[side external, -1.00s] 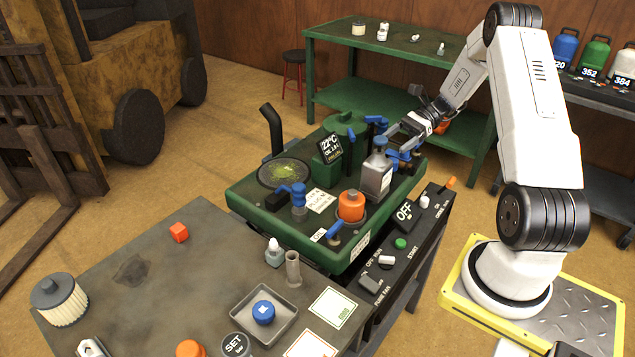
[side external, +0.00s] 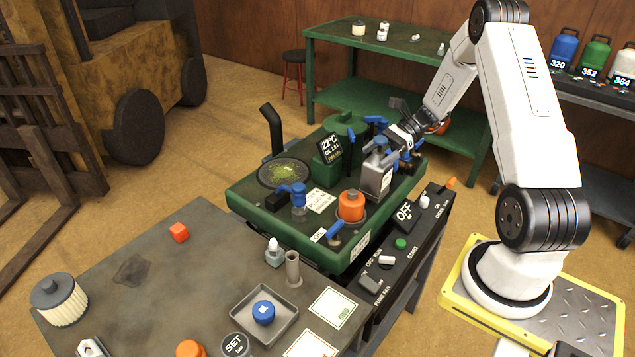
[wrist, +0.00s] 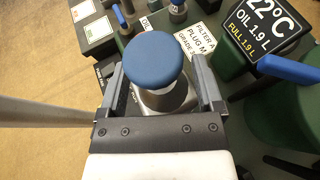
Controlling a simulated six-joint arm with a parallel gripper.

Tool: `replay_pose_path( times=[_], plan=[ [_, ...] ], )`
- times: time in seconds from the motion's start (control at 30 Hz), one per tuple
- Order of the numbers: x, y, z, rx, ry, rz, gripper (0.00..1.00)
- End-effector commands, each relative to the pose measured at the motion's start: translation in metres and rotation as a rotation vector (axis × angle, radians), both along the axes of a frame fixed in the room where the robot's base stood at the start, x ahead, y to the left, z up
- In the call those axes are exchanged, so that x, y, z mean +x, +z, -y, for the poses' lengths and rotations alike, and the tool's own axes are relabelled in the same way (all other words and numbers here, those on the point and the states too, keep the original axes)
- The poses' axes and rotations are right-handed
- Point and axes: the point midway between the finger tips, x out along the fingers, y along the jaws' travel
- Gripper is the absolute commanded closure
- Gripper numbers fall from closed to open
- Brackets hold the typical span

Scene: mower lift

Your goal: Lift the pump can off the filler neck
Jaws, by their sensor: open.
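The pump can (side external: 374,181) is a silvery grey can with a label and a blue top. It stands upright on the right part of the green mower deck (side external: 290,236). In the wrist view its round blue top (wrist: 156,59) is seen from above, with the grey body below it. My gripper (side external: 385,158) is open, reaching in from behind the can. In the wrist view one finger of my gripper (wrist: 158,80) is on each side of the can; I cannot tell whether either touches it. The filler neck is hidden under the can.
An orange cap (side external: 351,206) and blue levers are close to the can on the deck. A black display (side external: 331,146) reads 22°C. The control panel with the OFF display (side external: 405,212) runs along the front right. A green bench (side external: 395,95) stands behind.

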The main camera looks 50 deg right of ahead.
Motion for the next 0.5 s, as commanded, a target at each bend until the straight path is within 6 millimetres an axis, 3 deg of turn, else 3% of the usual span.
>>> replay_pose_path(
  times=[0.47,0.5],
  plan=[
    [0.0001,-0.0002,-0.0003,0.0,0.0,0.0,0.15],
    [0.0001,-0.0002,-0.0003,0.0,0.0,0.0,0.25]
  ],
)
